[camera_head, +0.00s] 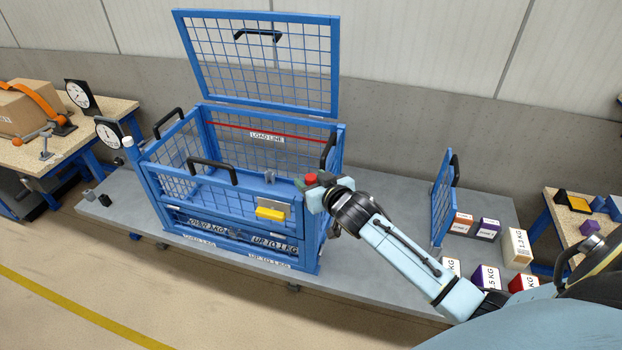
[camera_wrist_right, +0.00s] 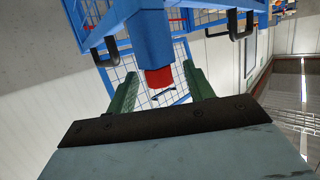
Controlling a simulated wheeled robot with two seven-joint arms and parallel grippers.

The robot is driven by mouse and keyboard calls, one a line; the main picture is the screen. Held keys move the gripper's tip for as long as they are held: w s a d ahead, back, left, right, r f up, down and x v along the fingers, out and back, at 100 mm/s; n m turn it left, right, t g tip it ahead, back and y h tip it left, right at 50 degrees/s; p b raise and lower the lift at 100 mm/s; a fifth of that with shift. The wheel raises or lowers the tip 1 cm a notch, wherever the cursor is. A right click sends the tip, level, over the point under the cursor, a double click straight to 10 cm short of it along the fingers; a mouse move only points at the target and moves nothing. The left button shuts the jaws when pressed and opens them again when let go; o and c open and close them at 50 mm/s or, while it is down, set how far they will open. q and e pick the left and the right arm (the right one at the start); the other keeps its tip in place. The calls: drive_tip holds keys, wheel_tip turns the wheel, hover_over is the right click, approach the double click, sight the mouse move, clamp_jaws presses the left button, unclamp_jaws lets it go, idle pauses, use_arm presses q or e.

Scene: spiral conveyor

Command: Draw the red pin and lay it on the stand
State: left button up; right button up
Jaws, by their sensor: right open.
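The red pin (camera_head: 311,179) shows as a red end at the front right corner post of the blue mesh cage (camera_head: 152,190). In the right wrist view the red end (camera_wrist_right: 159,78) sits below a blue post, between two green fingers. My right gripper (camera_head: 316,190) is open at that corner, with its fingers on either side of the red end; I cannot tell whether they touch it. The rest of the pin is hidden. I cannot pick out the stand with certainty. My left gripper is not in view.
The cage's lid (camera_head: 258,60) stands raised. A yellow block (camera_head: 270,213) is on the cage's front. The grey platform (camera_head: 385,215) has bare room right of the cage. An upright blue mesh panel (camera_head: 442,200) and several weight boxes (camera_head: 516,247) stand farther right.

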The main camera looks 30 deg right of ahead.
sight(311, 177)
drive_tip(key=shift+w+f, duration=0.2)
drive_tip(key=shift+w, duration=0.35)
drive_tip(key=shift+c, duration=0.4)
clamp_jaws()
drive_tip(key=shift+r+p, duration=2.2)
drive_tip(key=shift+p, duration=0.15)
drive_tip(key=shift+r+p, duration=0.7)
drive_tip(key=shift+r, duration=0.25)
drive_tip(key=shift+r, duration=2)
